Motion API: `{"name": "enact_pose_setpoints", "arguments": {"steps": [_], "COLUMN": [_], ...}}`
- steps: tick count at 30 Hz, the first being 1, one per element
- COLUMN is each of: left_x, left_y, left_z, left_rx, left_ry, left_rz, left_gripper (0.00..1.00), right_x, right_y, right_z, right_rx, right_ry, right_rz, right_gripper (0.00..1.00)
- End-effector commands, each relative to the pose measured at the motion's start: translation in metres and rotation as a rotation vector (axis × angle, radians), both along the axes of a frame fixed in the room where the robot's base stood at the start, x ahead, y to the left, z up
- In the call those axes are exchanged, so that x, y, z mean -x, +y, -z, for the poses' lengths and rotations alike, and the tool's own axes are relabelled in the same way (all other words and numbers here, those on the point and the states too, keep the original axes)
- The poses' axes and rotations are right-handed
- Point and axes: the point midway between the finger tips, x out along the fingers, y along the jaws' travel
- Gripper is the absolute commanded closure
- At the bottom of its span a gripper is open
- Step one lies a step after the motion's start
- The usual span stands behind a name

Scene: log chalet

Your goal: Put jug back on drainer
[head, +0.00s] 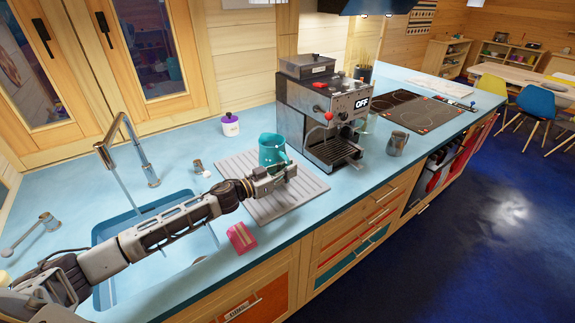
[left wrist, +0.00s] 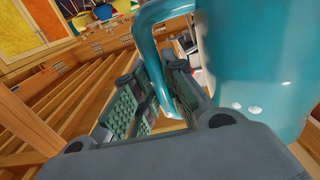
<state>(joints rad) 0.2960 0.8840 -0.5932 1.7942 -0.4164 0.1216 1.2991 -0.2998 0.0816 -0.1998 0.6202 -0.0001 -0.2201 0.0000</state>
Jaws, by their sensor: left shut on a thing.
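The teal jug (head: 271,150) is upright over the back part of the grey ridged drainer (head: 311,189). I cannot tell whether its base touches the drainer, as my gripper covers its lower part. My left gripper (head: 288,173) is in front of the jug, over the drainer. In the left wrist view the jug's body (left wrist: 262,70) fills the right side, and its handle (left wrist: 145,50) runs down between the fingers of my left gripper (left wrist: 160,105), which is shut on it. My right gripper is not in view.
A coffee machine (head: 318,112) stands close to the right of the drainer. The sink (head: 108,228) and tap (head: 130,150) are on the left. A pink block (head: 241,238) lies near the front edge.

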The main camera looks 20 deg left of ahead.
Motion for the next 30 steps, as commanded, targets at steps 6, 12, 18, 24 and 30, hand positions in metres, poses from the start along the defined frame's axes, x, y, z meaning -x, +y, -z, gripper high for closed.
{"name": "enact_pose_setpoints", "arguments": {"steps": [6,12,18,24,30], "left_x": [-0.001,-0.001,-0.001,-0.001,-0.001], "left_y": [-0.001,-0.001,-0.001,-0.001,0.0], "left_z": [0.0,0.0,0.004,0.019,0.034], "left_rx": [-0.001,-0.001,-0.001,0.001,0.0], "left_ry": [-0.012,-0.011,-0.011,-0.009,-0.01], "left_rz": [0.002,0.002,0.002,0.001,0.001], "left_gripper": [1.0,1.0,1.0,1.0,1.0], "right_x": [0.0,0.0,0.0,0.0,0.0], "right_y": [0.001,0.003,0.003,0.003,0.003], "right_z": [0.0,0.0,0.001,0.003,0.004], "right_rx": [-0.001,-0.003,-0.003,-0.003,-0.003], "right_ry": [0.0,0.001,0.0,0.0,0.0], "right_rz": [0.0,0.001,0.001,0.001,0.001], "right_gripper": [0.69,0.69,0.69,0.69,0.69]}}
